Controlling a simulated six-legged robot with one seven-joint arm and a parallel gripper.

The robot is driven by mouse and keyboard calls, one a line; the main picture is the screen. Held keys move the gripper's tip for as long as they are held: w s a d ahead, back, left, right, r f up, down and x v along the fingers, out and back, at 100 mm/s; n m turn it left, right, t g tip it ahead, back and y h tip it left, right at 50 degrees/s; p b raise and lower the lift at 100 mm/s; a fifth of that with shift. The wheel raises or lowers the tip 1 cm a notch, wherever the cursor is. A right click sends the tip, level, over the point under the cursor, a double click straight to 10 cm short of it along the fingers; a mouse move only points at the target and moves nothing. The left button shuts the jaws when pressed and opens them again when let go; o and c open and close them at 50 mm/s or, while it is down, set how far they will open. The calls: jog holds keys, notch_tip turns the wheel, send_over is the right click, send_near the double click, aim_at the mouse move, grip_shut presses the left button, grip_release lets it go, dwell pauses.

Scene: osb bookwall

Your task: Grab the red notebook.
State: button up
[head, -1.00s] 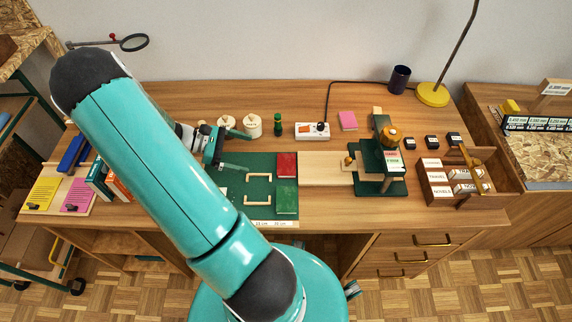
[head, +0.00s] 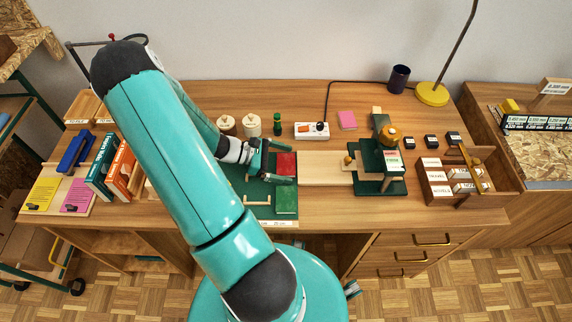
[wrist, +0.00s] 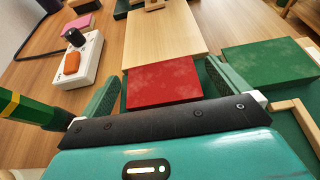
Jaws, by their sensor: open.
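The red notebook (head: 286,163) lies flat on the green mat (head: 258,211), against the left end of a pale wooden board. In the wrist view the red notebook (wrist: 164,82) sits between the two green finger pads of my gripper (wrist: 160,92). My gripper (head: 284,163) is open, with one finger on each side of the notebook. I cannot tell whether the pads touch it. A green notebook (head: 287,200) lies on the mat in front of the red one and shows at the right in the wrist view (wrist: 268,62).
The pale board (head: 325,168) leads right to a green press (head: 380,165). Wooden handles lie on the mat. A wooden tray (head: 465,178) stands at the right.

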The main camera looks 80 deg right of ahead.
jog(key=shift+s, duration=0.15)
jog(key=shift+c, duration=0.4)
jog(key=c, duration=1)
jog(key=shift+o, duration=0.2)
jog(key=shift+r, duration=0.1)
